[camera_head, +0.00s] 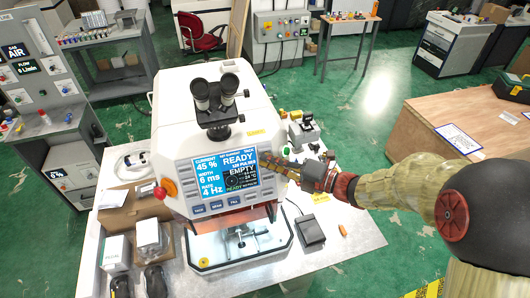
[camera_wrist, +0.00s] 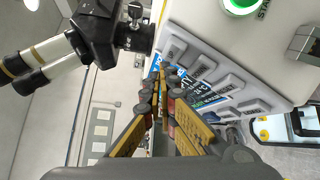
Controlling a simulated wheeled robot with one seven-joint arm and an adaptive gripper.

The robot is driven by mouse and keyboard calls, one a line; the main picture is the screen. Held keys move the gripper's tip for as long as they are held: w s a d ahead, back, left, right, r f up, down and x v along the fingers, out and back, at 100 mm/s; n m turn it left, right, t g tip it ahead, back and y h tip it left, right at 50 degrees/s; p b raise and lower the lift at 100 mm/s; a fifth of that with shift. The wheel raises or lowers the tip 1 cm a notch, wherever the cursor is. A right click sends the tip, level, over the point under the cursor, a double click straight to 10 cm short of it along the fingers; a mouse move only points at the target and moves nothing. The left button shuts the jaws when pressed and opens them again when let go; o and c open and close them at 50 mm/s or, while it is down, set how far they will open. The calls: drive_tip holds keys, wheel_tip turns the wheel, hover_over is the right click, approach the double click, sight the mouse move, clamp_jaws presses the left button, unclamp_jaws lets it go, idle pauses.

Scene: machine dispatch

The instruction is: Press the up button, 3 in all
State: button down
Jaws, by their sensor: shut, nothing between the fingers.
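The white machine (camera_head: 185,110) carries a blue lit screen (camera_head: 215,176) reading READY and EMPTY, with 45 %, 6 ms and 4 Hz. My gripper (camera_head: 266,161) is shut and empty, its tips at the right edge of the screen, over the right-hand key column. In the wrist view my closed fingers (camera_wrist: 163,72) point at the panel, close to a row of grey keys (camera_wrist: 226,83) beside the screen (camera_wrist: 206,92). Contact with a key cannot be told.
A green start button (camera_wrist: 240,4) is on the panel near the keys. A microscope eyepiece head (camera_head: 217,97) stands on top of the machine. A red knob (camera_head: 160,192) sits at its left. A black pedal (camera_head: 310,231) and small boxes stand on the bench (camera_head: 350,225).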

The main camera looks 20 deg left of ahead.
drive_tip(key=shift+w, duration=0.1)
idle(0.5)
drive_tip(key=shift+w+a+f, duration=0.15)
drive_tip(key=shift+w+a, duration=0.05)
drive_tip(key=shift+w+a+f+p, duration=0.2)
drive_tip(key=shift+w+p, duration=0.1)
drive_tip(key=shift+w, duration=0.05)
idle(0.8)
drive_tip(key=shift+s+d+r, duration=0.1)
drive_tip(key=shift+s+d+r+p, duration=0.25)
drive_tip(key=shift+s+d+p, duration=0.1)
drive_tip(key=shift+s+p, duration=0.3)
drive_tip(key=s+p, duration=0.1)
drive_tip(key=s+d+r+p, duration=0.2)
drive_tip(key=shift+s+d+r, duration=0.1)
drive_tip(key=shift+s+d, duration=0.05)
drive_tip(key=shift+s, duration=0.2)
idle(0.4)
